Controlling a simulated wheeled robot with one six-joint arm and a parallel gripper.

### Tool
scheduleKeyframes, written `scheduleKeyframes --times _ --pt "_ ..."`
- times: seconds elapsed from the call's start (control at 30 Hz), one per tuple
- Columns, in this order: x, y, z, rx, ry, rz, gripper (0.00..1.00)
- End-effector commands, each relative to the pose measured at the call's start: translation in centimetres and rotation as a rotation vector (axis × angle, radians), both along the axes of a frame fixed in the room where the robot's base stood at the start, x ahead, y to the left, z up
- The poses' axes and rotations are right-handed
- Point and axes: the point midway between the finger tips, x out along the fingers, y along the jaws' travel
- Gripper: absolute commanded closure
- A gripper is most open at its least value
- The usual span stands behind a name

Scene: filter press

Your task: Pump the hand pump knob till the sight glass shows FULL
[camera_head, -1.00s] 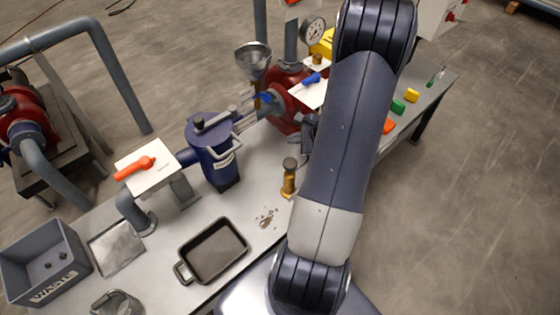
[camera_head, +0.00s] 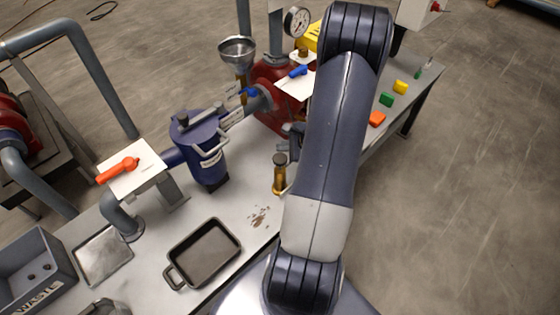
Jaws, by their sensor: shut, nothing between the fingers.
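The hand pump is a small brass cylinder (camera_head: 279,180) standing on the bench, with a dark round knob (camera_head: 279,158) on top. My gripper (camera_head: 296,138) shows only in part as a dark shape just beyond and right of the knob, close to it; most of it is hidden behind my arm. It appears shut, with nothing seen held. I cannot tell whether it touches the knob. I cannot make out a sight glass or its reading in this view.
A blue filter housing (camera_head: 208,150) stands left of the pump, with a red pump body (camera_head: 272,112) behind. Valve plates carry an orange handle (camera_head: 118,170) and a blue handle (camera_head: 299,71).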

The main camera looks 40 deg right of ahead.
Motion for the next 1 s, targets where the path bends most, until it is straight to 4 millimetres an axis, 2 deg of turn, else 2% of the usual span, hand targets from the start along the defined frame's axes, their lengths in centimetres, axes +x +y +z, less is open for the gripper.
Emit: scheduleKeyframes --times 0.03,0.23,1.0 --pt "0.0 0.0 -1.1 -0.002 -0.002 0.000 1.00" --pt "0.0 0.0 -2.3 -0.002 -0.002 0.000 1.00" --pt "0.0 0.0 -2.2 -0.001 -0.002 0.000 1.00"
